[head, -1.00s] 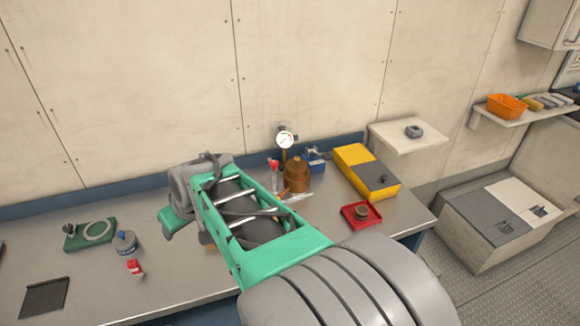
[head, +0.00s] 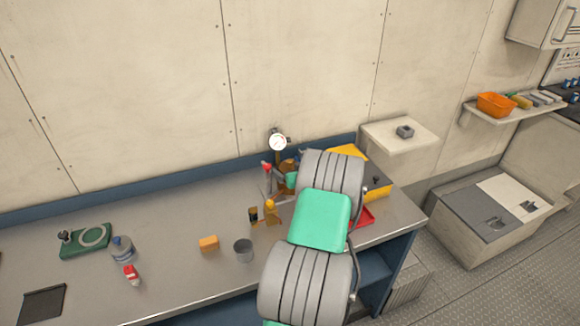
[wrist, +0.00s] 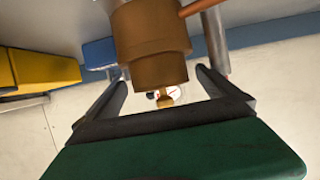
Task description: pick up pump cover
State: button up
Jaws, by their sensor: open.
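A bronze, stepped cylindrical body (wrist: 152,45), which looks like pump hardware, hangs large in the upside-down wrist view, between my gripper's fingers. I cannot tell whether it includes the pump cover. My gripper (wrist: 160,78) is open, with one dark finger to each side of the body and no clear grip on it. In the head view my arm hides most of that body; a brown part (head: 287,166) shows beside the arm, below the gauge. A red tray (head: 366,215) is mostly covered by my arm, and its contents are hidden.
A round gauge (head: 278,142) stands behind the bronze body. A yellow case (head: 375,191) is to the right.

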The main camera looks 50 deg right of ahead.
jog(key=shift+w+d+f, duration=0.3)
jog(key=shift+w, duration=0.3)
jog(key=c, duration=1.7)
jog(key=shift+r, duration=0.1)
jog(key=shift+r, duration=0.1)
